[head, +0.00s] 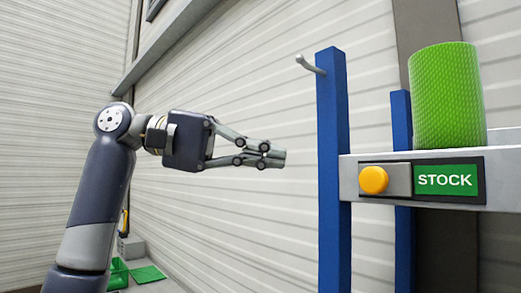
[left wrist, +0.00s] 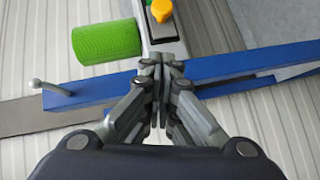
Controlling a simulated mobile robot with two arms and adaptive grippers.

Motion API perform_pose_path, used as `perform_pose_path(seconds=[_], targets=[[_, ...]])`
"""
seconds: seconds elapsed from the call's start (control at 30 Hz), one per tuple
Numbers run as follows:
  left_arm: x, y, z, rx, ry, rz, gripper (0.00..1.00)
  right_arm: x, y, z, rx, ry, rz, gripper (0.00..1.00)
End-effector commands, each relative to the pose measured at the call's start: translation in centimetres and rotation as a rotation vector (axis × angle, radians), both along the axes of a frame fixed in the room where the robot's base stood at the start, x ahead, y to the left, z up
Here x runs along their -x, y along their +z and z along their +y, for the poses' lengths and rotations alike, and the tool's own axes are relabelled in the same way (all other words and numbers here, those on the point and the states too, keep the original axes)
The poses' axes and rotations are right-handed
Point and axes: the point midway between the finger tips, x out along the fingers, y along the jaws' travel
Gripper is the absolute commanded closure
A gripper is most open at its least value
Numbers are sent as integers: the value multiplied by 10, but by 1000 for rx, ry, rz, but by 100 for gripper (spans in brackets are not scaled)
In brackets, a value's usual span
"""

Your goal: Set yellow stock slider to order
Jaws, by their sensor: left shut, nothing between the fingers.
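The yellow slider knob (head: 373,180) sits at the left end of a dark-framed panel on the front of a grey shelf beam (head: 500,197). A grey cover plate is beside the knob, and a green label (head: 446,180) reading STOCK shows to its right. My left gripper (head: 284,158) is shut and empty, to the left of the blue post and apart from the knob. In the left wrist view the shut fingertips (left wrist: 162,62) point toward the beam, with the yellow knob (left wrist: 161,10) beyond them at the top. My right gripper is in neither view.
A blue upright post (head: 334,190) with a metal hook (head: 309,64) stands between my gripper and the knob. A green net roll (head: 447,97) stands on the shelf. Green items (head: 148,274) lie on the floor at lower left. The space around my gripper is free.

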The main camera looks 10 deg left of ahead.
Motion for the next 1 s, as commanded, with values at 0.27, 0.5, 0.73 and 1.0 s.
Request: perform_pose_path(seconds=[0.27, 0.5, 0.73, 1.0], targets=[[-10, -9, -61, -2, -4, 0, 100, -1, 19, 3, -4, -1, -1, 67], [8, -18, -81, 0, 0, -1, 100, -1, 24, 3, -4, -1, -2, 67], [13, -20, -88, 2, 1, 0, 100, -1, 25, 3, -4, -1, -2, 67], [13, -21, -88, 1, 1, 0, 100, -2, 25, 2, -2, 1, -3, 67]])
